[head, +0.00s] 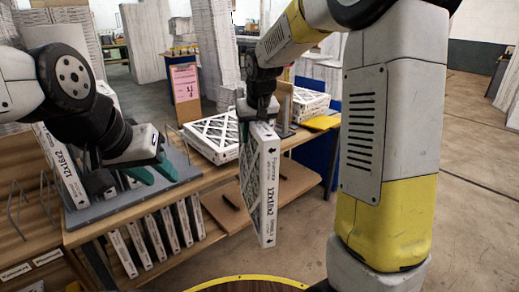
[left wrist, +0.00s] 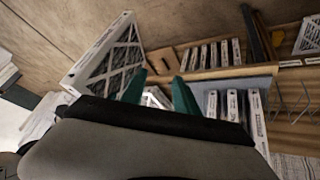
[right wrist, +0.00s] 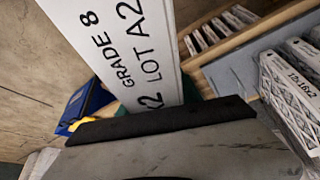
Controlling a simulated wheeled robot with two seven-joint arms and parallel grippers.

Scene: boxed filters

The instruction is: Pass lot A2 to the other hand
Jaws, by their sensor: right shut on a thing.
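The lot A2 filter (head: 262,190) is a white-edged boxed filter with a pleated lattice face. It hangs upright from my right gripper (head: 258,112), which is shut on its top edge. In the right wrist view its edge (right wrist: 125,50) reads "GRADE 8" and "LOT A2". My left gripper (head: 152,172) has green fingertips, apart and empty, to the left of the filter and not touching it. The left wrist view shows the left fingertips (left wrist: 160,90) open, with the held filter (left wrist: 110,60) beyond them at left.
A wooden bench (head: 190,190) carries a grey rack (head: 110,207) with filters at left and a stack of filters (head: 212,138) at the back. Several filters (head: 155,235) stand on the lower shelf. A blue bin (head: 315,155) is behind. Open floor lies at right.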

